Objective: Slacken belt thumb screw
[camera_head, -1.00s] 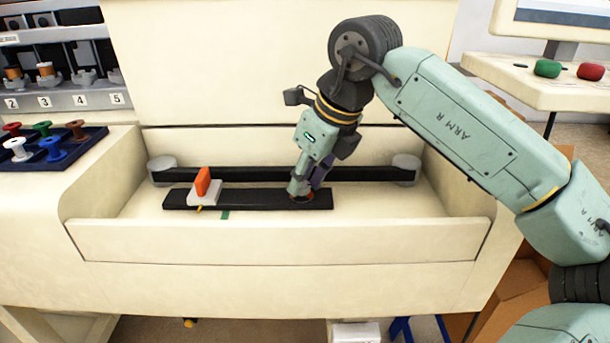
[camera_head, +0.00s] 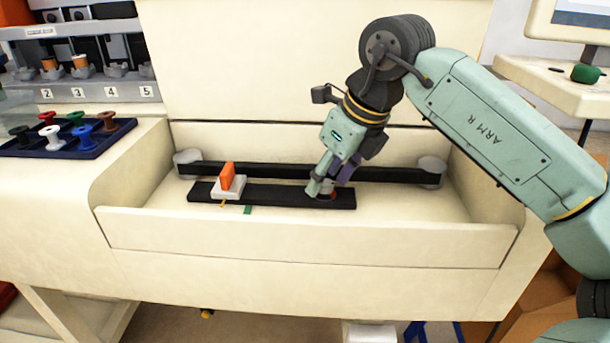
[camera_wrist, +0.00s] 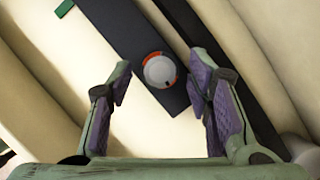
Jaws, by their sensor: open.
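The thumb screw is a round, pale grey knob (camera_wrist: 159,72) with an orange-red ring around its base. It sits on a black bar (camera_head: 270,195) near the bar's right end. My gripper (camera_head: 324,188) is over that end, pointing down and tilted, and partly hides the knob in the head view. In the wrist view my open gripper (camera_wrist: 162,88) has a purple-padded finger on each side of the knob, with a gap to both. Whether the tips are down at knob height I cannot tell.
A white block with an orange tab (camera_head: 228,178) stands at the bar's left end. A dark belt (camera_head: 270,172) runs behind, between two grey rollers. A cream front wall (camera_head: 300,240) bounds the trough. A spool tray (camera_head: 60,150) is at the left.

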